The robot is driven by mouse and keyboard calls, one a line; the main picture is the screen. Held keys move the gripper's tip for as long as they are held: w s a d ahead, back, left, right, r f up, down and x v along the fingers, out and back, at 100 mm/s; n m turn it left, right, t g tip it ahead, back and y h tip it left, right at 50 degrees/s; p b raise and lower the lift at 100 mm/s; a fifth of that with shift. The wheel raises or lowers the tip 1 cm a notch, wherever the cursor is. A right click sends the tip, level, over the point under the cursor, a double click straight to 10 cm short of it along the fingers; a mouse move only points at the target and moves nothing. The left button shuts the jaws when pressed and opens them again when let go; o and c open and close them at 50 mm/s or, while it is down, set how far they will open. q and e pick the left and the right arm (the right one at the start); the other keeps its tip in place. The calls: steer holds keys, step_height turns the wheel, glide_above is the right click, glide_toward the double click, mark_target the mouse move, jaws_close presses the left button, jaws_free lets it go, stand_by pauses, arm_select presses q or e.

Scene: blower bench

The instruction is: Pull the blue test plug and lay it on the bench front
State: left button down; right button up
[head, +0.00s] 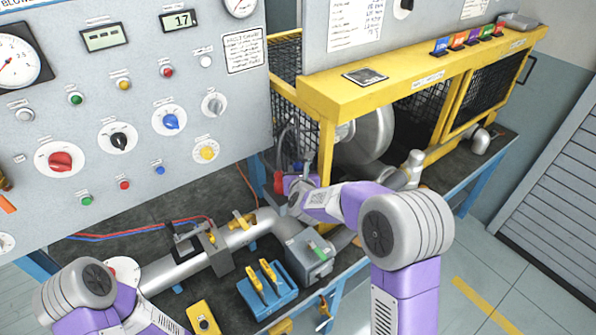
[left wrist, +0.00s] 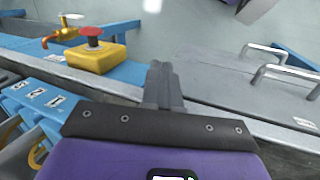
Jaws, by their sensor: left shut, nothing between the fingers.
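I cannot pick out the blue test plug with certainty. In the head view a small blue piece (head: 306,168) shows beside my right gripper, too small to identify. My right gripper (head: 287,186) reaches in at the cage's left front corner, close to a red part (head: 278,182). Its fingers are too small and partly hidden to tell open from shut. My left gripper is not clear in the head view. In the left wrist view my left gripper (left wrist: 163,84) is shut and empty, its fingers together over the grey bench front.
A yellow cage (head: 330,100) stands behind the right arm. A grey pipe (head: 195,262), a grey box (head: 308,256) and a blue rack (head: 268,290) crowd the bench. In the left wrist view, a yellow box with a red button (left wrist: 96,54) and metal handles (left wrist: 290,70) flank the left gripper.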

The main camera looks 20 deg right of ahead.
mark_target(298, 157)
jaws_close()
steer(key=shift+r, duration=0.6)
steer(key=shift+r+p, duration=1)
steer(key=shift+r, duration=0.95)
